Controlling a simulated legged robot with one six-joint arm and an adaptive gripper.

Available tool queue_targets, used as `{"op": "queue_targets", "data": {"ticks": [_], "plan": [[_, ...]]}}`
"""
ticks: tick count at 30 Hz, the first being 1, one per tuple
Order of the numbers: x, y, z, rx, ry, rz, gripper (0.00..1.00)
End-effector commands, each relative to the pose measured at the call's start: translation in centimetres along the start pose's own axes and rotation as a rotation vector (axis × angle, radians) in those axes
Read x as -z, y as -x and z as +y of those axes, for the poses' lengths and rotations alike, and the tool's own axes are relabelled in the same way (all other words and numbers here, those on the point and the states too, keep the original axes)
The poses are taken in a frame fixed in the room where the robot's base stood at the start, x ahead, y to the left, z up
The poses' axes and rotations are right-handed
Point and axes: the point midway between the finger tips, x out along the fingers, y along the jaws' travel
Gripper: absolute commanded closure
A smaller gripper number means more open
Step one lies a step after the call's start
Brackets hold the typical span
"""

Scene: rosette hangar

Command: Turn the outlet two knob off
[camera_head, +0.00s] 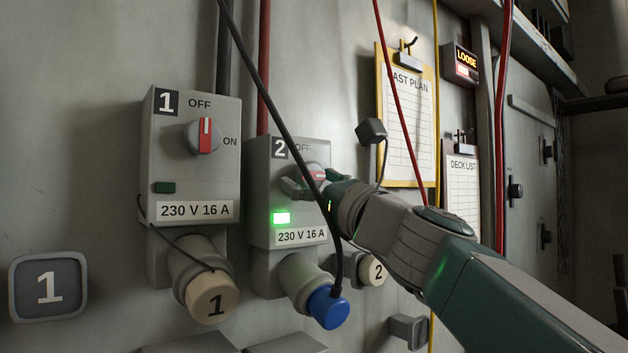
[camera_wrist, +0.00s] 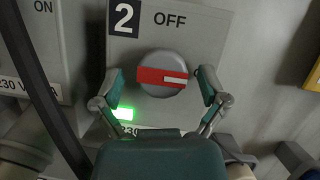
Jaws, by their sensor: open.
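The outlet two box (camera_head: 262,165) is grey, with a "2" and OFF label at its top. Its round grey knob (camera_wrist: 162,74) has a red bar lying nearly level, its white mark toward the right. OFF is printed above; the box's right side label is hidden by my finger. The green lamp (camera_head: 281,218) is lit. My gripper (camera_wrist: 162,85) is open, one finger at each side of the knob, with a visible gap on both sides in the wrist view. In the head view my gripper (camera_head: 312,183) partly covers the knob.
Outlet one (camera_head: 190,180) stands to the left, its red bar upright and its lamp dark. A blue plug (camera_head: 328,307) sits in outlet two's socket, and its black cable (camera_head: 277,105) crosses in front of the box. Clipboards hang at right.

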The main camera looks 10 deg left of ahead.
Motion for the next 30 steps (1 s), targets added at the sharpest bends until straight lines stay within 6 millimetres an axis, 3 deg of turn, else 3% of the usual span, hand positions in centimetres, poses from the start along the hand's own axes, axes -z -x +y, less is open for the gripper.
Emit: {"op": "queue_targets", "data": {"ticks": [5,6,11,12,23,30], "plan": [[-0.03,0.05,-0.09,0.001,0.000,0.000,0.07],[-0.03,0.05,-0.08,0.001,0.000,0.000,0.11],[0.00,0.00,-0.02,0.000,0.001,0.000,0.83],[0.02,-0.02,0.01,0.000,0.001,0.001,0.89],[0.08,-0.04,-0.05,-0.008,0.022,0.002,0.89],[0.10,-0.06,-0.12,-0.052,0.129,0.002,0.89]]}}
